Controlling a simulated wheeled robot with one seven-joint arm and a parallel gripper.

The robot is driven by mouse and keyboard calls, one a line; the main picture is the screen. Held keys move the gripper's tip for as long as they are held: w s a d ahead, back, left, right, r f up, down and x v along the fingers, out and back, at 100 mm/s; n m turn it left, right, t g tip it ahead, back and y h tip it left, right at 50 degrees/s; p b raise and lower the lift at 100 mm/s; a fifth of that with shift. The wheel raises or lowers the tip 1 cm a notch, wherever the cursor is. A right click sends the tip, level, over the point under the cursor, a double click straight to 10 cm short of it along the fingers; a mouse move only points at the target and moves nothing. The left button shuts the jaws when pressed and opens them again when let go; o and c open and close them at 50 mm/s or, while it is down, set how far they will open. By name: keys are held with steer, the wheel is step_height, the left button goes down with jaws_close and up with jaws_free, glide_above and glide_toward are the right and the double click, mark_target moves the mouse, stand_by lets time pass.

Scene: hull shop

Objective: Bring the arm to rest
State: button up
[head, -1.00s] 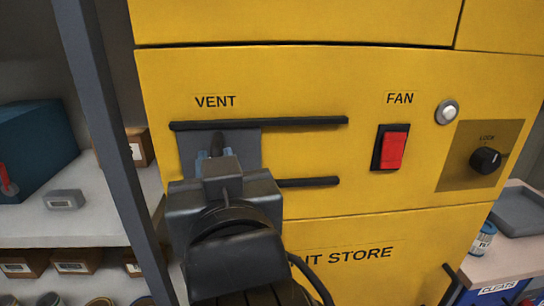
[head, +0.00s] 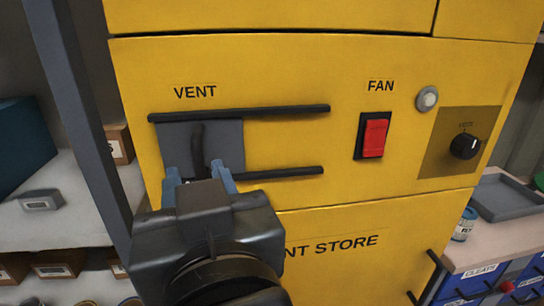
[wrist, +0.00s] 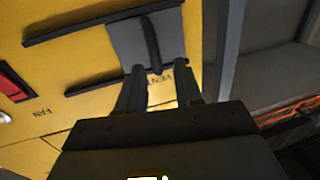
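My gripper (head: 198,173) is in front of the lower part of the vent in the head view. Its two blue fingers stand apart with nothing held between them; the wrist view also shows the gap between the fingertips (wrist: 161,72). The grey vent plate (head: 226,145) sits at the left end of its two black rails. Its dark upright handle (head: 197,142) shows just beyond the fingertips, and its lower end lines up with the gap. The handle (wrist: 153,42) looks clear of both fingers in the wrist view. My wrist hides part of the panel below.
The yellow cabinet (head: 300,210) fills the middle, with a red fan switch (head: 374,138), a round button (head: 427,98) and a black lock knob (head: 465,146). A grey post (head: 80,130) and shelves stand close on the left. A bench (head: 490,245) is at right.

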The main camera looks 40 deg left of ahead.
steer(key=shift+v, duration=1.15)
